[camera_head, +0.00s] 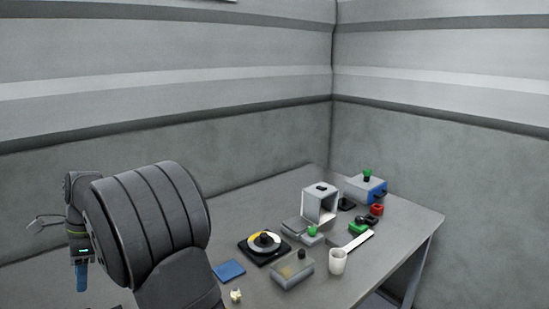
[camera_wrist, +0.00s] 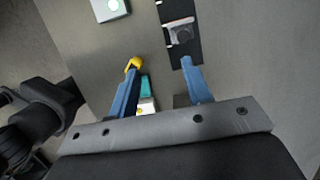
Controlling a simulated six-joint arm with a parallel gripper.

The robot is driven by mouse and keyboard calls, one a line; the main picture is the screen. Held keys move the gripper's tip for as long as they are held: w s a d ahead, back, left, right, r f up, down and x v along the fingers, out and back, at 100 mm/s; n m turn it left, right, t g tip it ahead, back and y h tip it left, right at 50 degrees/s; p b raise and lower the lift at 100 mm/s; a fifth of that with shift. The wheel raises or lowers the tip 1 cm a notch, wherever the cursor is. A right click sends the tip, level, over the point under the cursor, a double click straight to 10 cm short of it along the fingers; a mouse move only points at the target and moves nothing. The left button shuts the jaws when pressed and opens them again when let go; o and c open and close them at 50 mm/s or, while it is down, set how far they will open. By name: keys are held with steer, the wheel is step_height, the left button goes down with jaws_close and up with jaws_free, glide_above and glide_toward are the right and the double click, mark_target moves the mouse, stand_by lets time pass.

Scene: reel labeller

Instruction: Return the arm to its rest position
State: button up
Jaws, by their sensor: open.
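My arm rises large and dark at the left of the head view, bent over. My gripper (camera_head: 82,277) hangs at its far left end, pointing down, its blue fingers over the left side of the scene. In the wrist view my gripper (camera_wrist: 161,66) has its two blue fingers spread apart, with bare grey surface between the tips and nothing held. A small yellow piece (camera_wrist: 134,63) shows by the left fingertip; I cannot tell whether they touch. A teal and white item (camera_wrist: 147,92) lies beyond the fingers, partly hidden by the gripper.
Walls stand behind.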

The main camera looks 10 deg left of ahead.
steer(key=s+a+f+n+h, duration=0.1)
steer(key=s+a, duration=0.1)
steer(key=s, duration=0.4)
steer(key=s+a+f+n+t+h, duration=0.1)
steer(key=s+a+n, duration=0.1)
steer(key=s, duration=0.5)
steer(key=shift+s+a, duration=0.25)
steer(key=shift+a, duration=0.1)
steer(key=shift+f, duration=0.1)
